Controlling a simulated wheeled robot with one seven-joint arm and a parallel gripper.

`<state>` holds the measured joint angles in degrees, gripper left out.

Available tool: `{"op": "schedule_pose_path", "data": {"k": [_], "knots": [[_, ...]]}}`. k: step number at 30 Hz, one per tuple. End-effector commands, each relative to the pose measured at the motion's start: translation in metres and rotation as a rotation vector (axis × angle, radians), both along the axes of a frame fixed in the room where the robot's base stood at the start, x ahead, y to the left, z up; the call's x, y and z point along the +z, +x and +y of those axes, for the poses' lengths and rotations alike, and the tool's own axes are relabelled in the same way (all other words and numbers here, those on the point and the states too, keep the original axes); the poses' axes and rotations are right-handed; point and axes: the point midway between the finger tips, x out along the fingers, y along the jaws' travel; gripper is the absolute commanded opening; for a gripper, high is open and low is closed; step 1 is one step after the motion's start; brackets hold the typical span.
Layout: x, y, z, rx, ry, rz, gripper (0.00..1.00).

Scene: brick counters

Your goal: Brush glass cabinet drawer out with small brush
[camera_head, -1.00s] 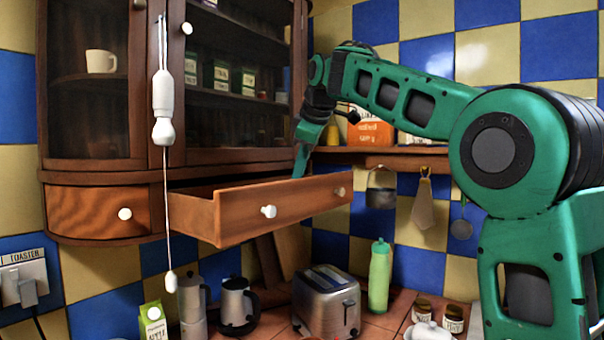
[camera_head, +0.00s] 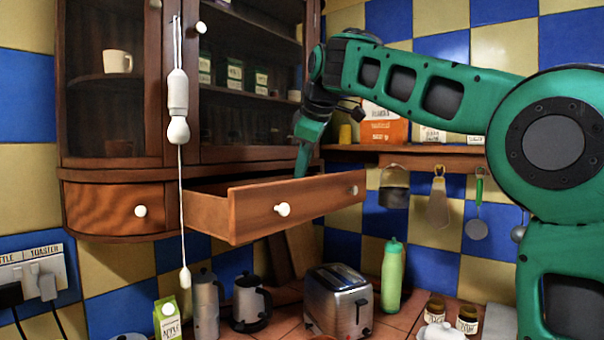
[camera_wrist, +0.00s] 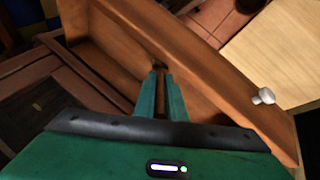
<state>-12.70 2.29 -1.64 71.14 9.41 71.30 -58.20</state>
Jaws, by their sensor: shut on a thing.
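The glass cabinet (camera_head: 184,80) hangs on the wall at left, with dark glass doors. Its right drawer (camera_head: 245,212) is pulled out, with two white knobs on its front. The drawer also fills the middle of the wrist view (camera_wrist: 215,70). My gripper (camera_head: 302,172) points down into the drawer near its right end, and its fingertips are hidden behind the drawer front in the head view. In the wrist view my gripper (camera_wrist: 160,85) is shut on a small brown thing (camera_wrist: 157,66) at its tips, apparently the small brush, mostly hidden. I cannot tell whether it touches the drawer floor.
A closed drawer (camera_head: 115,209) is at left. A white pull cord (camera_head: 178,95) hangs before the cabinet. A toaster (camera_head: 339,300), green bottle (camera_head: 392,278) and jugs stand on the counter below. Utensils hang under the shelf (camera_head: 425,153) at right.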

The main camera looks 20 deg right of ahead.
Motion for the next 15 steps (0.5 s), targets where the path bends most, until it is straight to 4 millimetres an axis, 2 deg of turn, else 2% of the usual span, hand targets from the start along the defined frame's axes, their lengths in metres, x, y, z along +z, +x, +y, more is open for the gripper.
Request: {"op": "schedule_pose_path", "data": {"k": [9,15], "knots": [[-0.001,-0.015,0.022,0.004,0.001,0.003,0.0],[-0.002,-0.021,0.029,0.003,0.0,0.004,0.0]]}}
